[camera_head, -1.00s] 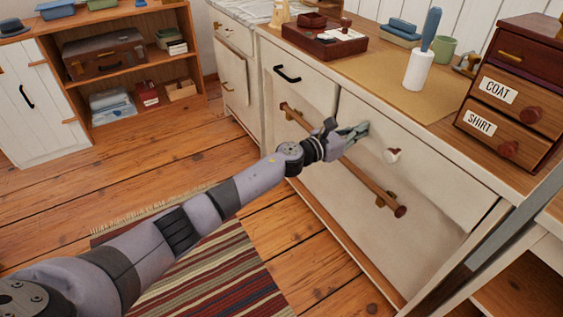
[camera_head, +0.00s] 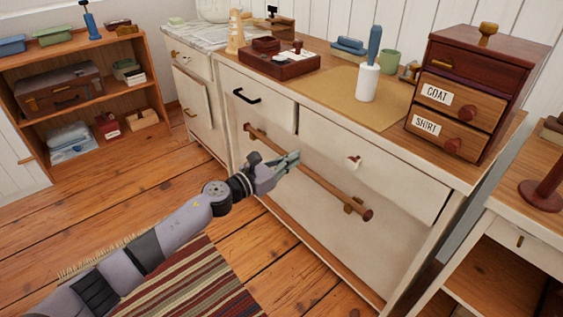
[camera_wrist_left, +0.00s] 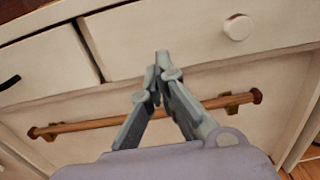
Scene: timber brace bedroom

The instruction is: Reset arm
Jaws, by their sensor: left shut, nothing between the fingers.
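My left gripper (camera_head: 291,160) is shut and empty. Its arm comes in from the lower left in the head view, and the gripper is in front of the cream dresser (camera_head: 300,220). Its fingertips point toward the dresser front, near the wooden rail (camera_head: 325,185). In the left wrist view, the closed fingertips (camera_wrist_left: 163,60) overlap the drawer front with the white knob (camera_wrist_left: 238,27); the rail (camera_wrist_left: 85,126) runs behind the fingers. I cannot tell whether they touch anything. My right gripper is not in view.
The dresser top holds a red-brown tray (camera_head: 278,64), a white cylinder with a blue handle (camera_head: 367,82), a green cup (camera_head: 390,61) and a small chest with COAT and SHIRT labels (camera_head: 465,95). A shelf (camera_head: 90,85) stands left. Floor (camera_head: 120,195) by the striped rug (camera_head: 195,285) is open.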

